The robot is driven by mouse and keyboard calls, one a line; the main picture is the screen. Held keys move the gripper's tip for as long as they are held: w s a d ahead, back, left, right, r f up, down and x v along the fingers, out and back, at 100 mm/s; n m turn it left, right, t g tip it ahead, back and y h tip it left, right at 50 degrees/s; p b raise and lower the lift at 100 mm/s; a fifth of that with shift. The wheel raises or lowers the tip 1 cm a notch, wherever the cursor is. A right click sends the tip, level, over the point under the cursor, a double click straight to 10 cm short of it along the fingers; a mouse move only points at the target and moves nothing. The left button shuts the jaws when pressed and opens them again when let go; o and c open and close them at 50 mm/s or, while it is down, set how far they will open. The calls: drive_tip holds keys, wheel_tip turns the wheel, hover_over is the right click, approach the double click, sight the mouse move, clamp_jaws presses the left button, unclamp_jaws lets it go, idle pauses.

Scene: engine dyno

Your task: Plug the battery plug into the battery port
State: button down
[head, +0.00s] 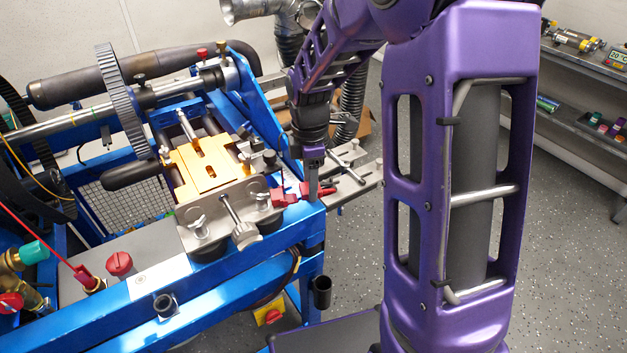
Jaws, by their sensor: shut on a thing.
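My gripper (313,186) points down at the right end of the blue engine stand. It is shut on a red piece (325,190), which looks like the battery plug; the fingers hide part of it. A red block (282,198), possibly the battery port, sits just left of the fingers on the stand's corner. I cannot tell whether the two red parts touch or are joined.
The blue stand (230,288) carries a gold plate (207,165), a metal clamp knob (246,235), a toothed wheel (118,105) and a red knob (120,263). A red lead ends in a red connector (90,280) at lower left. A shelf (590,130) stands far right.

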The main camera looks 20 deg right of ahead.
sight(294, 197)
drive_tip(key=shift+a+f, duration=0.1)
drive_tip(key=shift+a, duration=1.05)
drive_tip(key=shift+a, duration=0.75)
idle(0.4)
drive_tip(key=shift+d, duration=0.2)
idle(0.4)
drive_tip(key=shift+d+p, duration=0.35)
drive_tip(key=shift+d, duration=0.15)
drive_tip(key=shift+a, duration=0.7)
idle(0.7)
drive_tip(key=shift+d, duration=0.15)
idle(0.5)
drive_tip(key=shift+d, duration=0.55)
drive_tip(key=shift+a+p, duration=0.3)
drive_tip(key=shift+a, duration=0.35)
idle(1.0)
